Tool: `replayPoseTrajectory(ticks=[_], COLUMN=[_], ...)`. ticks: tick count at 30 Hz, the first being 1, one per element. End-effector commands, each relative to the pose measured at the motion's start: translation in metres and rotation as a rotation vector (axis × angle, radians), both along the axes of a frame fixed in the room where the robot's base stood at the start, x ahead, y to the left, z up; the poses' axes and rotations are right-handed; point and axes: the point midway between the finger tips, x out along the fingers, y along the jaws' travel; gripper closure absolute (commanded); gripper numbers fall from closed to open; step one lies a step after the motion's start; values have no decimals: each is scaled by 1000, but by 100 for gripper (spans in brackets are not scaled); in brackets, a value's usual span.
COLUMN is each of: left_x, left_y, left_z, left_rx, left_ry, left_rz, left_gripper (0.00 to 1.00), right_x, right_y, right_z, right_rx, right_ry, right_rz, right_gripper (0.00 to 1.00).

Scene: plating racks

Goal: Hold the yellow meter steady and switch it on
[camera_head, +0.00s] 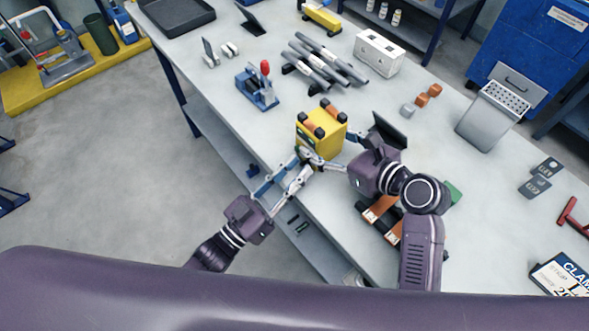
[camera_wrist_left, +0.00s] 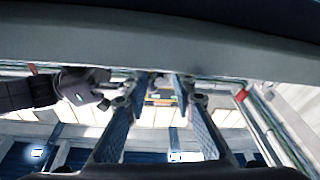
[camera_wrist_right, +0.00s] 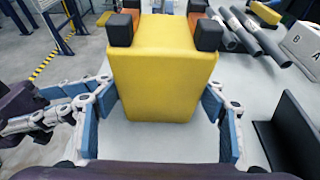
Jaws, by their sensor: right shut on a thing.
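The yellow meter (camera_head: 321,134) is a boxy block with black and orange parts on top, standing near the table's front edge. In the right wrist view the meter (camera_wrist_right: 162,75) fills the space between the blue pads of my right gripper (camera_wrist_right: 158,118), which is shut on its sides. My left gripper (camera_head: 303,164) reaches in from the front left, its tips close to the meter's front side. In the left wrist view its two blue fingers (camera_wrist_left: 160,100) stand apart with no object clearly held. I cannot tell whether it touches the meter; the switch is not discernible.
A blue device with a red knob (camera_head: 258,88) stands behind left. Grey tubes (camera_head: 322,62) and a white box (camera_head: 379,52) lie farther back. A dark upright plate (camera_head: 390,131) is right of the meter. Small orange and grey blocks (camera_head: 421,102) sit on the right.

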Motion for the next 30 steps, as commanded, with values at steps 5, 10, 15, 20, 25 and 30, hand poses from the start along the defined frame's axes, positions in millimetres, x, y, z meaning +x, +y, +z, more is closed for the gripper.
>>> replayPoseTrajectory(ticks=[5,10,15,20,25,30], left_x=[-12,-39,-65,-82,-89,-89], left_y=[10,31,53,68,74,74], left_z=[-5,-15,-24,-30,-31,-31], left_rx=[1,3,3,2,1,0], left_ry=[3,5,5,3,1,0], left_rz=[0,-1,0,1,1,1], left_gripper=[76,76,76,76,76,76], right_x=[0,0,0,0,0,0], right_y=[0,0,0,0,0,0], right_z=[-1,-1,-1,-1,-1,-1], right_rx=[-1,-1,-1,-1,-1,-1], right_ry=[1,1,1,1,1,0], right_rz=[0,0,0,0,0,0], right_gripper=[73,73,73,73,73,73])
